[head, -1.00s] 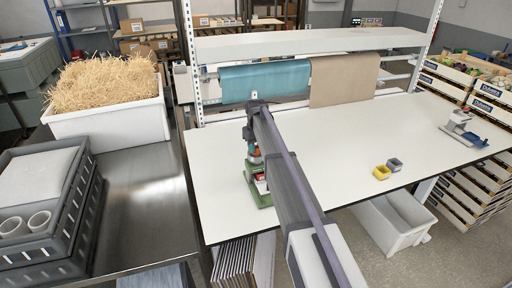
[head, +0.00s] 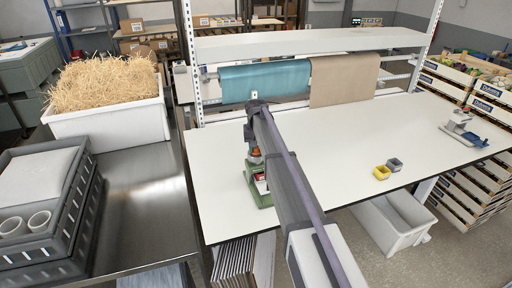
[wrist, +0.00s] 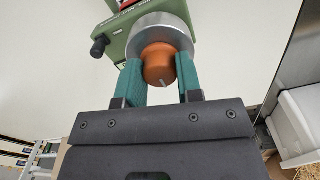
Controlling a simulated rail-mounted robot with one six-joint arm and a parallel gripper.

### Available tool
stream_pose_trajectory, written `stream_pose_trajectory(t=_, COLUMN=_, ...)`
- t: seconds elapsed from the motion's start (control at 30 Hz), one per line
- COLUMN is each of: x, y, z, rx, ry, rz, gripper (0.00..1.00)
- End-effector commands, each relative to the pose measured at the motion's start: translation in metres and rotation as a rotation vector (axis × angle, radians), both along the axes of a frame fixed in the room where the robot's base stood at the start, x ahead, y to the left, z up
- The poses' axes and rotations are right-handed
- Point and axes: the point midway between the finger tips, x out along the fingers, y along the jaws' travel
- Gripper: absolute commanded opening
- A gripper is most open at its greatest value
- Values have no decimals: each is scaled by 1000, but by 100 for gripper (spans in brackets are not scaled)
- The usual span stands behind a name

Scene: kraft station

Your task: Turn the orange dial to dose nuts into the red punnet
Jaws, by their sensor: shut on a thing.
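The orange dial (wrist: 158,64) sits on a silver round collar on the green dispenser (wrist: 120,45) in the wrist view. My gripper (wrist: 160,78) is shut on the dial, with one teal finger on each side of it. A small pale mark shows on the dial's near edge. In the head view the green dispenser (head: 263,198) stands on the white table, partly behind my arm. The orange dial (head: 256,152) shows there as a small patch beside my arm. A bit of red (head: 261,182) shows low in the dispenser; I cannot tell if it is the punnet.
A yellow punnet (head: 381,173) and a grey one (head: 394,164) stand on the white table (head: 330,165) to the right. A blue-and-white device (head: 463,130) is at the right end. Teal and brown paper rolls hang at the back. The table's middle is clear.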

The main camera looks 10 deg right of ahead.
Motion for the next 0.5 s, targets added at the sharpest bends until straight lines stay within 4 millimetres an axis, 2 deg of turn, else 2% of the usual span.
stream_pose_trajectory(t=0.17, x=0, y=0, z=0, rx=0, ry=1, rz=1, gripper=10)
stream_pose_trajectory(t=0.2, x=0, y=0, z=0, rx=0, ry=1, rz=1, gripper=36)
stream_pose_trajectory(t=0.43, x=0, y=0, z=0, rx=0, ry=0, rz=1, gripper=58)
stream_pose_trajectory(t=0.5, x=0, y=0, z=0, rx=0, ry=0, rz=1, gripper=59)
